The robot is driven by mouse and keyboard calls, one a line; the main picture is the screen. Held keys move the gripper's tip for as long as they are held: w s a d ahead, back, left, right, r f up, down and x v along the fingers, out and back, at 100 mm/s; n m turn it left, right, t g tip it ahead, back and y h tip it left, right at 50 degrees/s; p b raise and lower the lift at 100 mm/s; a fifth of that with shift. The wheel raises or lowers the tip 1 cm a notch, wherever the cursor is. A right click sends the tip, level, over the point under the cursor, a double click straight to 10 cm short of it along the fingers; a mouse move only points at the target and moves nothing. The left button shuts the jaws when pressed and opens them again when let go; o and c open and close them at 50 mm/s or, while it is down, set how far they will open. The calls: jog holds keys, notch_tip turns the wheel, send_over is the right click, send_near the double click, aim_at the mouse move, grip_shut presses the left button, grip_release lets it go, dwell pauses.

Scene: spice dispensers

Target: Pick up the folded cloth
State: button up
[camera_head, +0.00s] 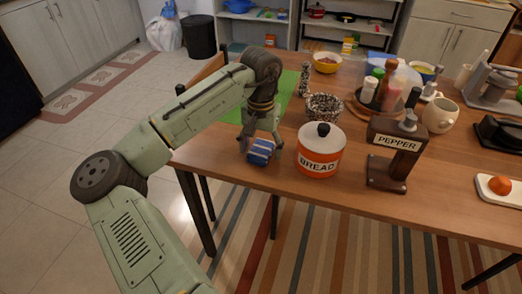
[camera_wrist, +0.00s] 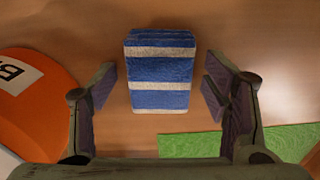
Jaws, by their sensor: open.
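The folded cloth (camera_head: 260,151) is blue with white stripes and lies on the wooden table near its front edge, left of the orange bread canister. In the wrist view the cloth (camera_wrist: 160,70) lies ahead of and between the fingers, with bare table showing on both sides of it. My gripper (camera_head: 257,138) is open and points down at the cloth from just above. In the wrist view its fingers (camera_wrist: 160,90) stand wide apart and hold nothing. I cannot tell the exact height of the fingertips above the table.
The orange bread canister (camera_head: 318,160) stands close to the right of the cloth. The pepper dispenser (camera_head: 395,155) stands farther right. A speckled bowl (camera_head: 324,107) and a green mat (camera_head: 287,84) lie behind. The table (camera_head: 215,150) is clear left of the cloth.

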aim_at(261, 147)
jog(key=shift+c, duration=0.4)
jog(key=c, duration=1)
jog(key=shift+r, duration=0.15)
jog(key=shift+r, duration=0.45)
notch_tip(261, 147, up, 2)
jog(key=shift+r+b, duration=0.1)
jog(key=shift+b, duration=0.45)
jog(key=s+d, duration=0.1)
jog(key=s, duration=0.4)
jog(key=s+d+r+b, duration=0.1)
jog(key=s, duration=0.4)
jog(key=s+d+b, duration=0.1)
jog(key=s, duration=0.4)
jog(key=shift+s+d+r, duration=0.1)
jog(key=shift+s+r, duration=0.25)
jog(key=o, duration=0.5)
jog(key=shift+c, duration=0.2)
jog(key=c, duration=0.5)
